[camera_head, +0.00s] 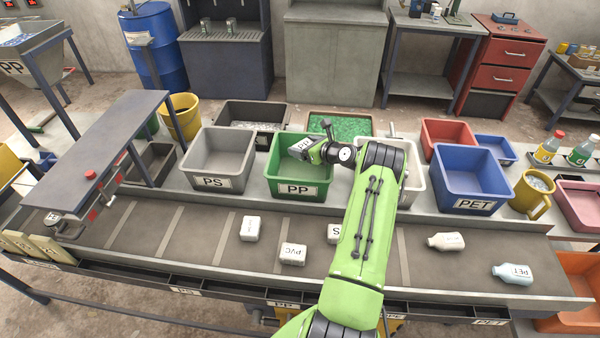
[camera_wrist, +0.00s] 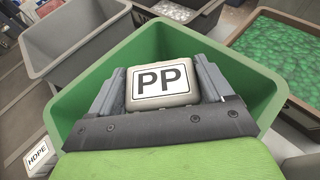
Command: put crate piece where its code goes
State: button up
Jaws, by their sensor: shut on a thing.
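My gripper (camera_head: 303,148) is over the green crate marked PP (camera_head: 299,189). In the wrist view my gripper (camera_wrist: 163,90) is shut on a pale piece marked PP (camera_wrist: 161,88), one finger on each side. The piece is held above the green crate (camera_wrist: 83,127), inside the outline of its rim. The crate's floor is mostly hidden by the gripper and the piece. A grey crate marked PS (camera_head: 212,180) stands left of it. A blue crate marked PET (camera_head: 475,205) stands farther right. A pale crate between them is partly hidden by my arm.
Pieces lie on the belt below: a PVC piece (camera_head: 292,255), a white piece (camera_head: 250,228), a bottle (camera_head: 446,241) and a PET bottle (camera_head: 513,274). A tray of green bits (camera_head: 341,124) is behind the green crate. A yellow bucket (camera_head: 182,116) stands left.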

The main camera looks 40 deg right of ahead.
jog(key=o, duration=0.9)
jog(key=shift+w, duration=0.15)
jog(key=shift+o, duration=0.2)
jog(key=v, duration=1.6)
jog(key=shift+w+a+r, duration=0.1)
